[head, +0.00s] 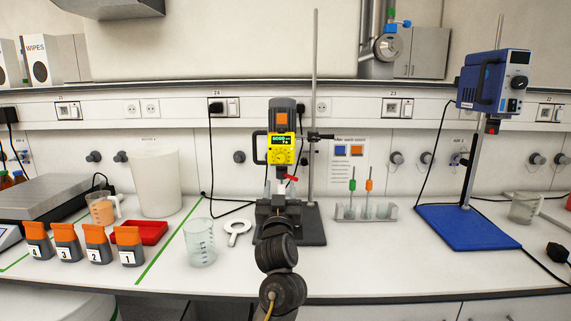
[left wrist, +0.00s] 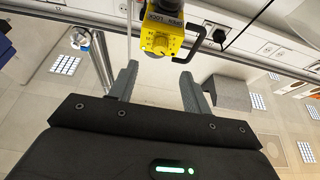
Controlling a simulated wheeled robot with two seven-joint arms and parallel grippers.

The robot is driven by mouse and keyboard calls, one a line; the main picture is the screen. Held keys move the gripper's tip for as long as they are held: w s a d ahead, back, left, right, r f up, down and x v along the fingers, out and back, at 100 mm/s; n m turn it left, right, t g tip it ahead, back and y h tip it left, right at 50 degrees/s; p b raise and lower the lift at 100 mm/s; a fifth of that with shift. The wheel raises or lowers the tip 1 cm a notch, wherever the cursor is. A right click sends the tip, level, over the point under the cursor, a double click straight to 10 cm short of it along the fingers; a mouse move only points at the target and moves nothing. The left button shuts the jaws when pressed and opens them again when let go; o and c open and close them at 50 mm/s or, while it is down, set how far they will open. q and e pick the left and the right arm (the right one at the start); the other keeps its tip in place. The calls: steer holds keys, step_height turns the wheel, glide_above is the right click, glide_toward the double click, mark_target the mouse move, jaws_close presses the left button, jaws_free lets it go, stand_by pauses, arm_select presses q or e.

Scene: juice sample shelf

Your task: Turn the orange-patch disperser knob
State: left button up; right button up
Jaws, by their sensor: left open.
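The yellow disperser (head: 281,145) with an orange patch (head: 281,118) on its grey motor housing hangs on a stand at the middle of the bench. Its round yellow knob (head: 277,157) is on the lower front, under a lit display. In the left wrist view the knob (left wrist: 158,44) shows at the top, roughly in line with the gap between the fingers. My left gripper (head: 277,188) is below and in front of the knob, open and empty, apart from it. It also shows in the left wrist view (left wrist: 158,75). My right gripper is out of view.
A blue stirrer (head: 494,80) stands on a blue base (head: 467,227) at the right. A small rack (head: 365,212) stands right. Numbered orange-topped containers (head: 97,243) line the left.

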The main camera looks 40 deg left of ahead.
mark_target(281, 162)
arm_select(q)
steer(key=p+x, duration=0.2)
steer(key=x, duration=0.7)
steer(key=shift+a+r, duration=0.1)
steer(key=shift+r, duration=0.15)
steer(key=shift+w+a+r, duration=0.1)
steer(key=shift+w+a, duration=0.25)
steer(key=shift+w, duration=0.1)
steer(key=shift+c, duration=0.7)
steer(key=c, duration=0.9)
steer(key=shift+o, duration=0.2)
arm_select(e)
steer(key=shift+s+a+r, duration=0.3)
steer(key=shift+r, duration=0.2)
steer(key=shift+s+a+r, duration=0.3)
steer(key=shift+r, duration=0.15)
arm_select(q)
steer(key=shift+n, duration=0.3)
